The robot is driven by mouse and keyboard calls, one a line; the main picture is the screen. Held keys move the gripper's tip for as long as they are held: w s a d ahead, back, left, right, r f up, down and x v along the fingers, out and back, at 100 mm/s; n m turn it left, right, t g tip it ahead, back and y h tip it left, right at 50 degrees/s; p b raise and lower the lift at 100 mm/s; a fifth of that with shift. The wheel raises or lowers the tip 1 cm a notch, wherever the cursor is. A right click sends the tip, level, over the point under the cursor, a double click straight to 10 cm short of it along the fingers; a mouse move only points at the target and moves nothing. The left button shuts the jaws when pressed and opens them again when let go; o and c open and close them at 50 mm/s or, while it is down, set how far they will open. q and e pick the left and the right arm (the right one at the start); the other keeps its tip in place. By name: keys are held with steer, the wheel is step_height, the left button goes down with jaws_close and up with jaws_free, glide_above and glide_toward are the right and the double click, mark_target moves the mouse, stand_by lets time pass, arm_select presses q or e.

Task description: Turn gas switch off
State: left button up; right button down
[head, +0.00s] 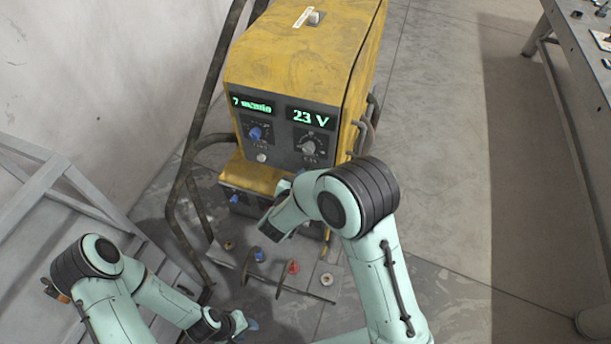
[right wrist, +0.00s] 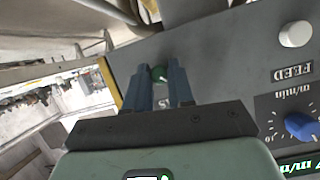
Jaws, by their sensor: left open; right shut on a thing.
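The yellow welding machine (head: 290,70) stands upright with its lit displays on. In the head view my right arm covers this knob and the gripper. My left gripper (head: 250,324) is low at the bottom, open and empty, away from the machine.
A blue knob (head: 255,133), white button (head: 261,157) and grey dial (head: 308,146) are on the upper panel. Metal tube rails (head: 199,120) flank the machine. Grey steps (head: 40,215) stand left, a workbench (head: 565,60) right. The floor (head: 440,130) between is clear.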

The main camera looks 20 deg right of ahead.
stand_by(0.3)
steer(key=c, duration=1)
jaws_free()
steer(key=shift+s, duration=0.1)
arm_select(q)
steer(key=s+f+b, duration=0.2)
steer(key=shift+s+f, duration=0.25)
steer(key=shift+s, duration=0.15)
arm_select(e)
steer(key=v, duration=1.3)
steer(key=shift+s+r, duration=0.1)
